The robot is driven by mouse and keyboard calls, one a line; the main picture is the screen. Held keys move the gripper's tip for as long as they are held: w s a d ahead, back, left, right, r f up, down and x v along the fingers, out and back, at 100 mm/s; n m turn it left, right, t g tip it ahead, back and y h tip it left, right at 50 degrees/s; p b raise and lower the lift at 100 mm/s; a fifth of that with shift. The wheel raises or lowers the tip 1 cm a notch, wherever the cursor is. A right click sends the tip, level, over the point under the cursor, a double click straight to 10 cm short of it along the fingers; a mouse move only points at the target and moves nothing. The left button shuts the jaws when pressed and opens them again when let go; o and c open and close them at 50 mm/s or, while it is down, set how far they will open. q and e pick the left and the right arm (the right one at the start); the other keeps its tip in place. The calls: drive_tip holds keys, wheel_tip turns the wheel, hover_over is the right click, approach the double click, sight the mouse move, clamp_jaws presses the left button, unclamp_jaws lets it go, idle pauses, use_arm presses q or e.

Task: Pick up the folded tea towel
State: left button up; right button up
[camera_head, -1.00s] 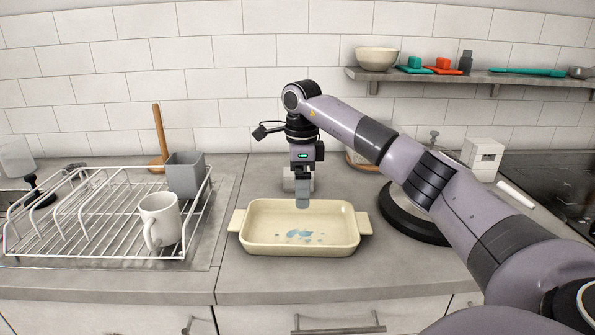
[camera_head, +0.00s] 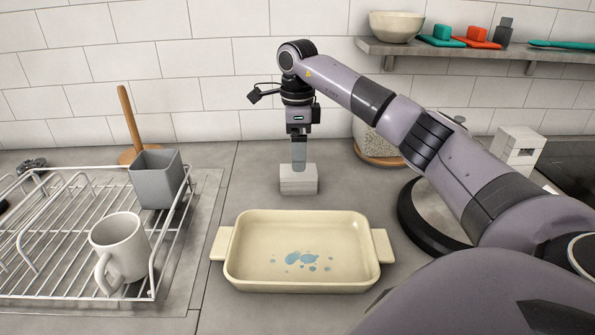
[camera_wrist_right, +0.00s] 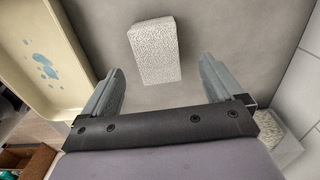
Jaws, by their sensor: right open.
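The folded tea towel (camera_head: 298,186) is a pale, textured block on the grey counter, behind the baking dish. In the right wrist view the towel (camera_wrist_right: 155,55) lies ahead of the fingers, a little left of the middle between them. My right gripper (camera_head: 299,167) points down close over the towel in the head view, its fingers covering part of the towel's top. In the wrist view its two fingers (camera_wrist_right: 162,80) are apart, with nothing between them. My left gripper is not in view.
A cream baking dish (camera_head: 302,285) with blue marks stands in front of the towel. A wire rack (camera_head: 60,262) with a white mug (camera_head: 118,248) and grey cup (camera_head: 158,180) is at left. A speckled crock (camera_head: 372,142) is right of the gripper, near the tiled wall.

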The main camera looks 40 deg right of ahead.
sight(299, 174)
drive_tip(key=shift+s+f+p, duration=0.15)
drive_tip(key=shift+f+p, duration=0.05)
drive_tip(key=shift+f, duration=1.6)
drive_tip(key=shift+s+f+p, duration=0.1)
drive_tip(key=shift+f+p, duration=0.05)
drive_tip(key=shift+f, duration=1.6)
drive_tip(key=shift+a, duration=0.1)
drive_tip(key=c, duration=1)
drive_tip(key=shift+r, duration=0.1)
drive_tip(key=shift+c, duration=0.2)
